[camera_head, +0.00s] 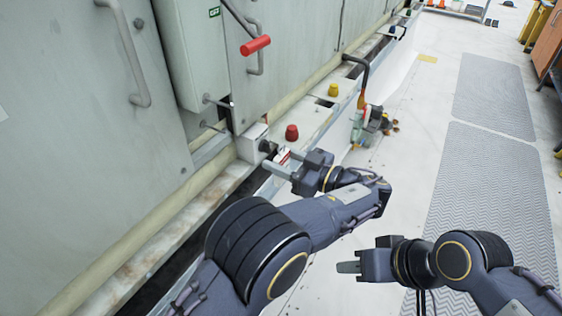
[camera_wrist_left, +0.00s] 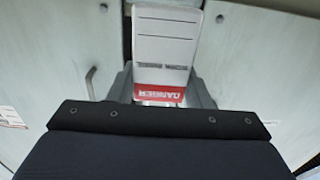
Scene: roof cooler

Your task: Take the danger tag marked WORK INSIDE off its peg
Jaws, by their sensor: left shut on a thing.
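The danger tag (camera_head: 283,156) is a small white and red card at my left gripper's fingers, beside a white box (camera_head: 252,143) with a dark knob on the cooler's side. In the left wrist view the tag (camera_wrist_left: 166,48) is a white plate with printed lines and a red DANGER band, upside down. My right gripper (camera_head: 348,267) is held low over the floor, away from the tag.
Large grey cooler doors (camera_head: 70,130) stand on the left, with a red-handled lever (camera_head: 255,45). A red knob (camera_head: 292,132) and a yellow knob (camera_head: 333,90) sit on the ledge. A bent pipe with a padlock cluster (camera_head: 372,119) stands beyond. Grey mats (camera_head: 485,190) lie on the open floor at right.

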